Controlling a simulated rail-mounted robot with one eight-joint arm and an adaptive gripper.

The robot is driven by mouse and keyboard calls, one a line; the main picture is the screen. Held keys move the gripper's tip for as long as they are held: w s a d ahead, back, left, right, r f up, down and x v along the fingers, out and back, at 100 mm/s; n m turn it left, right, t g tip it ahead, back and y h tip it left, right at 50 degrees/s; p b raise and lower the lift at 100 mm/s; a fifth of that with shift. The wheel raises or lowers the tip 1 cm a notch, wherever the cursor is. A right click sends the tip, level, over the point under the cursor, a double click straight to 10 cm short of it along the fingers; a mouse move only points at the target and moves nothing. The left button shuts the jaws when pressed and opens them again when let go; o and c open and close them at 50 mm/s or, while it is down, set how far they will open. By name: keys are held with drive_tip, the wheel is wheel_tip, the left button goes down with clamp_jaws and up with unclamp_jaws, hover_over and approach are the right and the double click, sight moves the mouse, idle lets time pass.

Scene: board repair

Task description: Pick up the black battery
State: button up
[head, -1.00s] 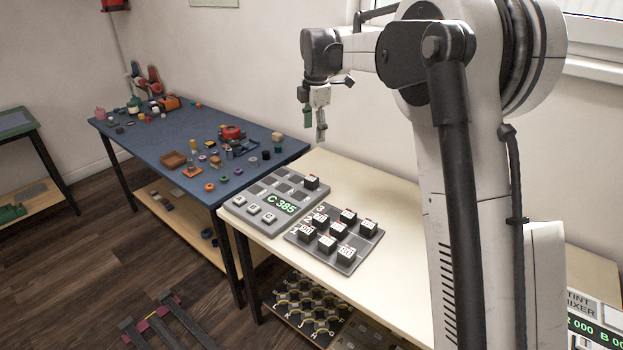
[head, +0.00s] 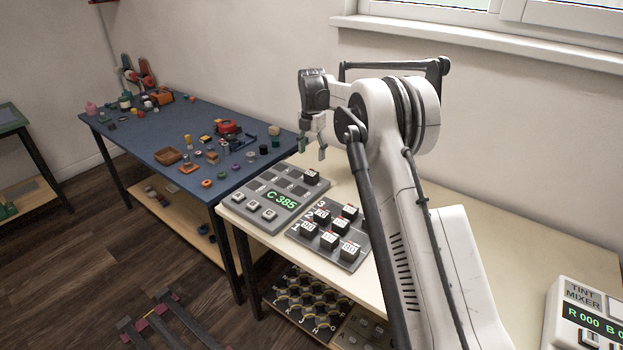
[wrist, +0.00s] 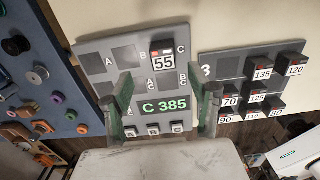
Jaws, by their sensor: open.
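I cannot tell for sure which thing is the black battery. Small dark cylinders (head: 263,149) stand near the right end of the blue table (head: 150,146); dark round pieces (wrist: 15,45) also show at the left of the wrist view. My gripper (head: 313,150) is open and empty above the back of the cream bench. In the wrist view its two green-grey fingers (wrist: 166,102) stand apart, over the grey board with the C 385 display (wrist: 110,62). One black block marked 55 (wrist: 162,55) sits in that board, beyond the fingers.
A second grey board (head: 351,262) with several numbered black blocks lies beside the display board. The blue table holds many small parts and a brown tray (head: 168,156). A tint mixer (head: 585,315) stands at the right. The wall and window are behind.

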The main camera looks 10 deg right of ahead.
sight(313, 172)
drive_tip(key=shift+s+d+f+b, duration=0.1)
drive_tip(key=shift+f+b, duration=0.1)
drive_tip(key=shift+f, duration=1.95)
drive_tip(key=shift+s+f+b, duration=0.1)
drive_tip(key=shift+f+b, duration=0.05)
drive_tip(key=shift+f, duration=2)
drive_tip(key=c, duration=1.3)
